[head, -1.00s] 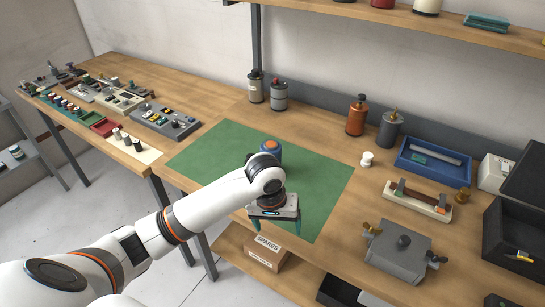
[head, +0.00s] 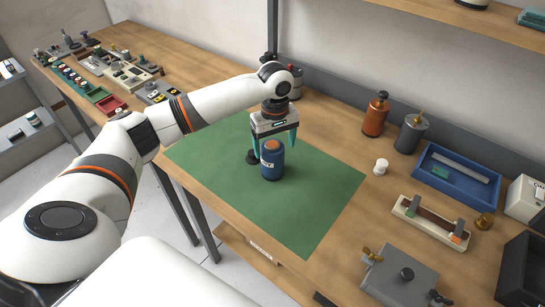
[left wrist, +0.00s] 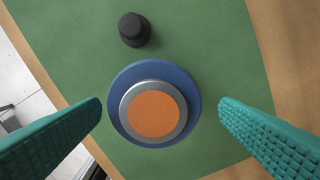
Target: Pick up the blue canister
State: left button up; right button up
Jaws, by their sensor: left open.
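The blue canister (head: 272,161) stands upright on the green mat (head: 215,165), with an orange disc on its top. In the left wrist view the canister (left wrist: 152,104) is seen from above, its blue rim around a grey ring and the orange disc. My left gripper (head: 275,155) points down over it, its teal fingers spread. In the left wrist view the fingers are on either side of the canister, apart from it, with nothing between them held. My right gripper is not in view.
A small black knob-like piece (left wrist: 134,29) stands on the mat close to the canister. The front of the mat is clear.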

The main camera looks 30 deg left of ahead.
pick_arm(q)
jog(key=shift+w+f, duration=0.2)
jog(key=shift+f, duration=0.25)
jog(key=f, duration=0.1)
jog(key=f+p, duration=0.1)
jog(key=shift+s+a+f+p, duration=0.3)
jog(key=shift+a+f, duration=0.1)
notch_tip(320, 180, down, 2)
jog(key=shift+w+d+f, duration=0.1)
jog(key=shift+f, duration=0.1)
jog(key=c, duration=1.2)
jog(key=shift+r, duration=0.1)
jog(key=shift+c, duration=0.3)
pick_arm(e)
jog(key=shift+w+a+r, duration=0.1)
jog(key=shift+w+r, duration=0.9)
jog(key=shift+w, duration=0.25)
